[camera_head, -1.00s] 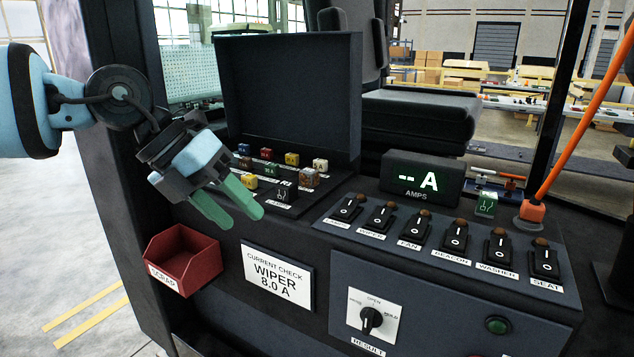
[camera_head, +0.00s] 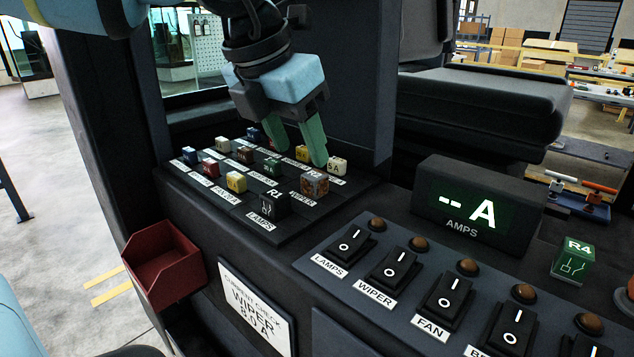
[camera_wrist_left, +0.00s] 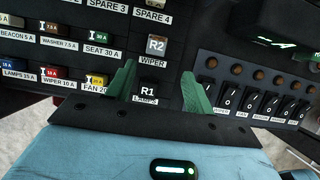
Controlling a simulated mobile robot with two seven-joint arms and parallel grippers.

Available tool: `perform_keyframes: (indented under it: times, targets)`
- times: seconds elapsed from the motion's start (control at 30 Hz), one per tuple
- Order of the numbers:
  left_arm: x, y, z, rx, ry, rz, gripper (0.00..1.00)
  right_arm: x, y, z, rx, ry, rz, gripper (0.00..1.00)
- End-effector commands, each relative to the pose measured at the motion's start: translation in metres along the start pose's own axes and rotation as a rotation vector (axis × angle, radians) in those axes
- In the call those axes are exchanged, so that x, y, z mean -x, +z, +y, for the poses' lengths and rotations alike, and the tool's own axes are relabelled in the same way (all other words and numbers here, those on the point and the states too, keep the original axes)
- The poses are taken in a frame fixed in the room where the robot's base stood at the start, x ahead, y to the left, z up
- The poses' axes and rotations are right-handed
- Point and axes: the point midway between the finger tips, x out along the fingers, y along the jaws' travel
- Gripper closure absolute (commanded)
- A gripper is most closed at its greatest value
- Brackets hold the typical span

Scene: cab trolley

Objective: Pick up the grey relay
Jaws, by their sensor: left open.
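The relay marked R2 (camera_head: 314,183) sits in the wiper socket at the front right of the fuse panel. Its top looks grey in the left wrist view (camera_wrist_left: 156,47), with brownish mottled sides in the head view. A black relay marked R1 (camera_head: 274,204) stands beside it in the lamps socket; it also shows in the left wrist view (camera_wrist_left: 147,90). My left gripper (camera_head: 301,156) has green fingers, open and empty, pointing down above the panel near R2. In the left wrist view R2 lies beyond the fingertips, between their lines. My right gripper is not in view.
Several coloured fuses, such as a yellow one (camera_head: 236,182), crowd the panel behind and left of the relays. A green relay R4 (camera_head: 573,258) stands by the amps display (camera_head: 470,212). A row of rocker switches lies right. A red scrap bin (camera_head: 165,268) hangs front left.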

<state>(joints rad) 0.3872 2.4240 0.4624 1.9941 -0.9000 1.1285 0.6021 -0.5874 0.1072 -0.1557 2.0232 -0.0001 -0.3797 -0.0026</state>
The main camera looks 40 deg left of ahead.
Motion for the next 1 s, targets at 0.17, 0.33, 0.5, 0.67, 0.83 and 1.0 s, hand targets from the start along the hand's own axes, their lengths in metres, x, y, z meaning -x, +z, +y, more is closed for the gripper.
perform_keyframes:
  times: [0.17,0.33,0.5,0.67,0.83,1.0]
  targets:
    - [-0.018,0.000,0.001,0.000,-0.001,0.004,0.47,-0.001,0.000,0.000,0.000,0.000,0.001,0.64]
    - [-0.021,0.001,0.002,0.000,-0.001,0.003,0.47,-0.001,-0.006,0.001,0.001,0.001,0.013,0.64]
    - [-0.041,0.005,0.006,0.001,-0.002,0.005,0.47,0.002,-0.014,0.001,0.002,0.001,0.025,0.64]
    - [-0.062,0.007,0.008,0.000,-0.001,0.005,0.47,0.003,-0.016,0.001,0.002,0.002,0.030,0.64]
    - [-0.071,0.007,0.008,0.000,-0.001,0.002,0.47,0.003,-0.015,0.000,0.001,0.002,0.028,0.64]
    - [-0.071,0.007,0.008,0.000,-0.001,0.002,0.47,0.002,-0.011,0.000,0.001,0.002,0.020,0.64]
